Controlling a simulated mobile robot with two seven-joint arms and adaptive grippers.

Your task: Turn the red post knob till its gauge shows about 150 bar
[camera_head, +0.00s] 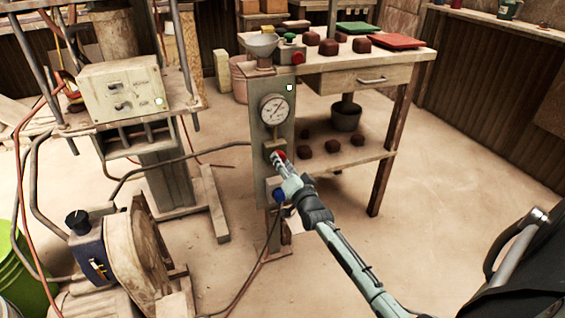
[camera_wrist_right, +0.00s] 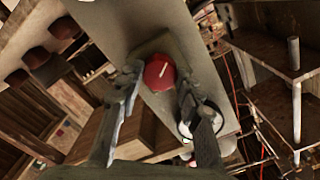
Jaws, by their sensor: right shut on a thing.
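The red post knob (camera_head: 277,155) sits on the grey-green post (camera_head: 286,130), just below the round white gauge (camera_head: 274,108). My right gripper (camera_head: 280,160) reaches it from the lower right and is shut on it. In the right wrist view the red knob (camera_wrist_right: 159,73), with a white line on its face, lies between the two fingers of my gripper (camera_wrist_right: 159,82). The gauge has a dark needle slanting to the upper right; its numbers are too small to read. In the wrist view a finger partly hides a white dial (camera_wrist_right: 187,128). My left gripper is out of view.
A blue knob (camera_head: 278,195) sits lower on the post, close under my gripper. A bench (camera_head: 365,78) with red-brown pieces stands behind it. A beige control box (camera_head: 122,88) and a machine with a motor (camera_head: 90,245) stand left. Floor to the right is clear.

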